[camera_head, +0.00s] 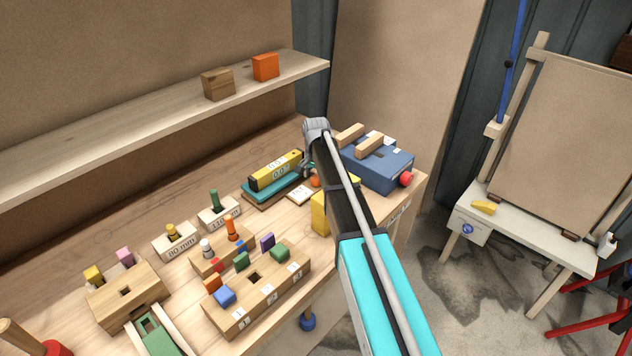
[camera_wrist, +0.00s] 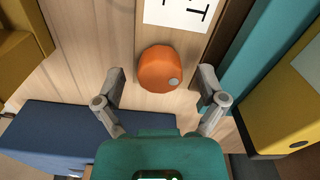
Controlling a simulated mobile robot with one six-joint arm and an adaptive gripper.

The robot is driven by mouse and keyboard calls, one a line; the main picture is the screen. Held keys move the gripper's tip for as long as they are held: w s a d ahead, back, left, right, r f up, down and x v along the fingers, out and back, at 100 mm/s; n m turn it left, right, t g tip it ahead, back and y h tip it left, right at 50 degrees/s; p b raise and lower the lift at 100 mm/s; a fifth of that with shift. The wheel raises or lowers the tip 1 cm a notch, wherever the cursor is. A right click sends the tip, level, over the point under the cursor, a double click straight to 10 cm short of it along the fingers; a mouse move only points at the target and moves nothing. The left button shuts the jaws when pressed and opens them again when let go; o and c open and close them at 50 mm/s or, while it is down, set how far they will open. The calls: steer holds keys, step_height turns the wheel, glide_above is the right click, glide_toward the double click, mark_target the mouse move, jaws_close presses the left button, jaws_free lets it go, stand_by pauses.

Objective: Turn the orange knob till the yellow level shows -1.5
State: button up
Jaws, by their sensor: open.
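The orange knob (camera_wrist: 158,68) is round with a small grey dot near its edge. It sits on a wooden strip beside a white card with black marks (camera_wrist: 180,10). My gripper (camera_wrist: 162,73) is open, with one finger on each side of the knob and a visible gap to each; I cannot tell their height over it. In the head view the knob (camera_head: 316,182) is partly hidden by my arm. The yellow level (camera_head: 275,171) lies on a teal base (camera_head: 262,196); its display seems to read 0.0, but the digits are small. The level also shows in the wrist view (camera_wrist: 285,105).
A yellow block (camera_head: 320,213) stands in front of the orange knob. Wooden peg blocks (camera_head: 258,292) fill the bench's near left. A shelf (camera_head: 150,125) runs above.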

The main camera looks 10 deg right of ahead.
steer(key=shift+f, duration=0.1)
stand_by(0.3)
steer(key=c, duration=1.1)
steer(key=shift+c, duration=0.2)
steer(key=shift+n, duration=0.5)
steer(key=n, duration=0.5)
steer(key=shift+s+d, duration=0.1)
steer(key=n, duration=0.6)
